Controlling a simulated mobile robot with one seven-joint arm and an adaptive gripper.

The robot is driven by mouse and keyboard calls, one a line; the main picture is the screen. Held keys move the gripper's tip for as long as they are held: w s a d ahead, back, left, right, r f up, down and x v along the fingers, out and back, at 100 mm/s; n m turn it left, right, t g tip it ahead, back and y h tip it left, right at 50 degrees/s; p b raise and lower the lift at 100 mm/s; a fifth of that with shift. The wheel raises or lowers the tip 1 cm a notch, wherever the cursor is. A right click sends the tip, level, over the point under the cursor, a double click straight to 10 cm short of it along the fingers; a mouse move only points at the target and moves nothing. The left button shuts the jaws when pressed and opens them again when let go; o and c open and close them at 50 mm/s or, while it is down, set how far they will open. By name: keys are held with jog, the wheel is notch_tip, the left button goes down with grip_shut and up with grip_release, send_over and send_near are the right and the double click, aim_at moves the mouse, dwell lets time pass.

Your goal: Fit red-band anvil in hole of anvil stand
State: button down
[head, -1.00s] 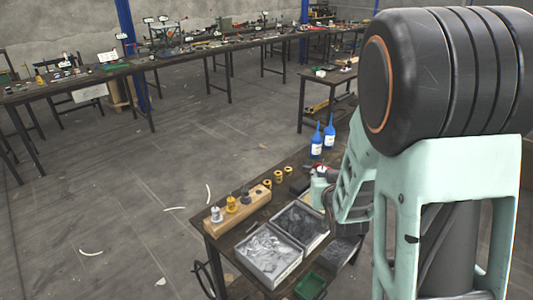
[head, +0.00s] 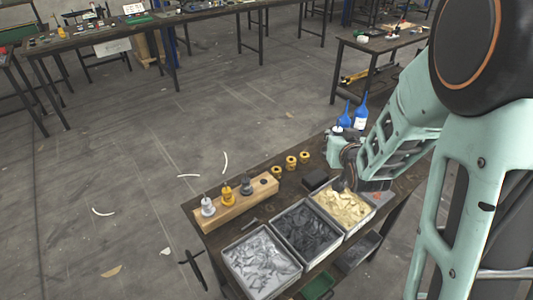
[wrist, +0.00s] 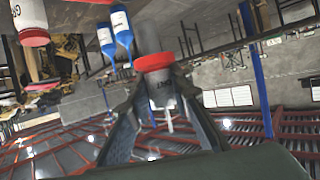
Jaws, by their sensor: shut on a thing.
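The red-band anvil (wrist: 155,85), a pale grey cylinder with a red band and dark lettering, is between the fingers of my gripper (wrist: 158,98) in the wrist view. My gripper is shut on it and holds it clear of the stand. The anvil stand (head: 222,212) is a long wooden block at the table's left edge in the head view. It carries a silver anvil (head: 208,207), a yellow anvil (head: 227,195) and a dark anvil (head: 246,185). A dark hole (head: 264,182) at its right end looks empty. In the head view my fingertips and the held anvil are hidden.
Several yellow cylinders (head: 291,163) stand behind the stand's right end. Open trays with silver, dark (head: 276,229) and yellow pieces line the near side. Blue bottles (head: 361,112) stand at the back. Another red-banded pale object (wrist: 32,22) shows in the wrist view.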

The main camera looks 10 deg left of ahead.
jog(key=a+f+n+y+b, duration=0.3)
jog(key=a+f+b, duration=0.25)
jog(key=a, duration=0.55)
jog(key=n+g+y+b, duration=0.2)
jog(key=b, duration=0.2)
send_over(264, 175)
jog(key=s, duration=0.3)
jog(key=f, duration=0.1)
jog(key=shift+s+d+f, duration=0.1)
jog(key=shift+d, duration=0.2)
jog(key=shift+f+b, duration=0.15)
jog(key=shift+b, duration=0.35)
jog(key=shift+f+b, duration=5.6)
jog(key=c, duration=1.7)
grip_release()
jog(key=shift+s+d, duration=0.15)
